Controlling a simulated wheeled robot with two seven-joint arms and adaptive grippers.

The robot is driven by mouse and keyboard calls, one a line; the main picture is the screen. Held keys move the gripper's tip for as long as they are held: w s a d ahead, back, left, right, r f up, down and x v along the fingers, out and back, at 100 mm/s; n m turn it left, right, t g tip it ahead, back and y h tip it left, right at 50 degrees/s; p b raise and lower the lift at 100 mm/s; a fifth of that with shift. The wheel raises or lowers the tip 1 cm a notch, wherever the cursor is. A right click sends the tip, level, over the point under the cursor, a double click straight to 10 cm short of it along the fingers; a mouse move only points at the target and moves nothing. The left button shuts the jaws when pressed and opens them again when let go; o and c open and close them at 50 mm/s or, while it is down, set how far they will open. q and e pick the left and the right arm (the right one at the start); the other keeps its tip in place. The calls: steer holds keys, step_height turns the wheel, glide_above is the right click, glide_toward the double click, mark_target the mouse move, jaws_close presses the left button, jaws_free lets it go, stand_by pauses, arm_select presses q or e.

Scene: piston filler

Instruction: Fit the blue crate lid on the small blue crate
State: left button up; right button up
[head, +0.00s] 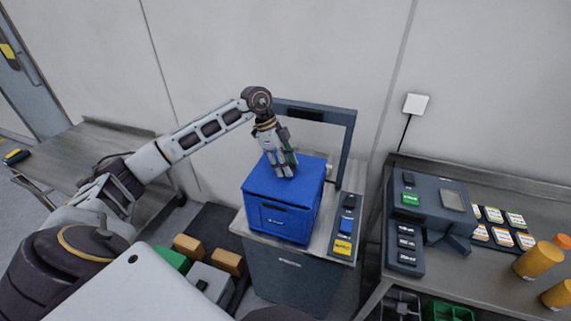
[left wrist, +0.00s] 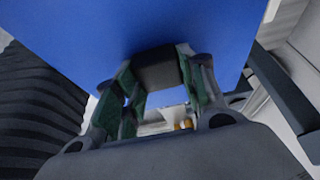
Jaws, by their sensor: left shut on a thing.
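The small blue crate (head: 284,222) stands upright on the grey station in the middle of the head view. The flat blue crate lid (head: 305,177) lies over its top, and I cannot tell whether it is fully seated or slightly above the rim. My left gripper (head: 283,172) comes down onto the lid from above. In the left wrist view its green-padded fingers are shut on a dark block, seemingly the lid's grip (left wrist: 158,68), against the blue lid surface (left wrist: 110,25). The fingers hide part of the lid in the head view. My right gripper is not in view.
A dark frame (head: 349,150) arches behind the crate, close to my left wrist. A control panel (head: 345,228) sits right of the crate. A bench (head: 475,278) with a device and orange containers stands at right. An empty-looking table (head: 75,155) is at left.

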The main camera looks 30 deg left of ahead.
arm_select(q)
steer(key=shift+f, duration=0.3)
stand_by(0.5)
steer(key=o, duration=1.6)
steer(key=shift+o, duration=0.2)
steer(key=shift+r, duration=0.1)
steer(key=shift+r+p, duration=2)
steer(key=shift+r, duration=0.25)
steer(key=shift+r+p, duration=0.75)
steer(key=shift+r, duration=0.4)
